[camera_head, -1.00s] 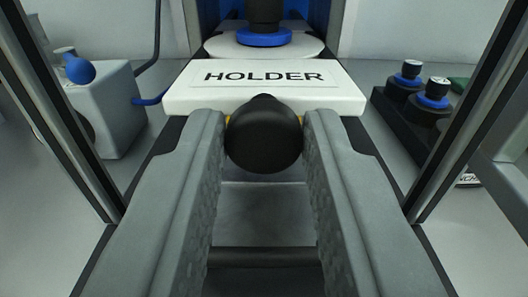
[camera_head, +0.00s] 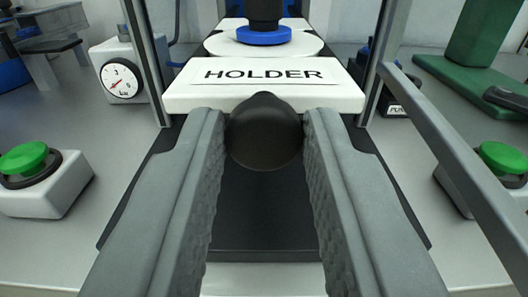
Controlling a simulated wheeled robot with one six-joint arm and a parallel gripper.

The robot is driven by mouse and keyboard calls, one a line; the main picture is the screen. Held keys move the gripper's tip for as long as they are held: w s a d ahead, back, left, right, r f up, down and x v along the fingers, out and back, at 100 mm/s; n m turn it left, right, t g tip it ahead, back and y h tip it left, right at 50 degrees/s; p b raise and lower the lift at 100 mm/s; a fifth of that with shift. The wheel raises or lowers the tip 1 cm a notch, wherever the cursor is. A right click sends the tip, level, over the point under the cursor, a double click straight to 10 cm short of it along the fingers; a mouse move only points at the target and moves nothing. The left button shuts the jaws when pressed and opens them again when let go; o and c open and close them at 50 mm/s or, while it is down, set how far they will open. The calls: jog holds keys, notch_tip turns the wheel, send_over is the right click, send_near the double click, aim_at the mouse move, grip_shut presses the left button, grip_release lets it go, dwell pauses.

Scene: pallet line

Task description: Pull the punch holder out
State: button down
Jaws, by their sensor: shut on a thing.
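The punch holder is a white block (camera_head: 180,98) with the word HOLDER on its top and a round black knob (camera_head: 264,132) on its front. My gripper (camera_head: 264,138) is shut on the knob, one grey finger on each side. Behind the lettering, a white disc (camera_head: 222,44) rests on the holder. A black punch with a blue ring (camera_head: 264,36) stands over the disc; its top is cut off by the frame. A dark track (camera_head: 262,215) lies below, between my fingers.
Frame posts (camera_head: 140,50) stand close on both sides. A green button (camera_head: 24,160) on a white box is at left, another green button (camera_head: 503,157) at right. A dial gauge (camera_head: 121,79) stands at back left, a green stand (camera_head: 478,40) at back right.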

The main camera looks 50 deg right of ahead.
jog(key=c, duration=1.2)
grip_release()
jog(key=shift+s+a, duration=0.1)
jog(key=shift+a, duration=0.1)
jog(key=v, duration=1.7)
jog(key=shift+s, duration=0.25)
jog(key=shift+a, duration=0.1)
jog(key=s+a+r+n+t+y, duration=0.3)
jog(key=a+r+n+t+y, duration=0.1)
jog(key=a+r+y, duration=0.25)
jog(key=s+a+r+n+t+y, duration=0.2)
jog(key=a+r+n+t+y, duration=0.25)
jog(key=a+r, duration=0.2)
jog(key=s+a+n+g+y, duration=0.1)
jog(key=s+a+g+y, duration=0.1)
jog(key=s, duration=0.5)
jog(key=shift+s+a+g+y, duration=0.35)
jog(key=shift+s+a+y, duration=0.05)
jog(key=shift+a, duration=0.2)
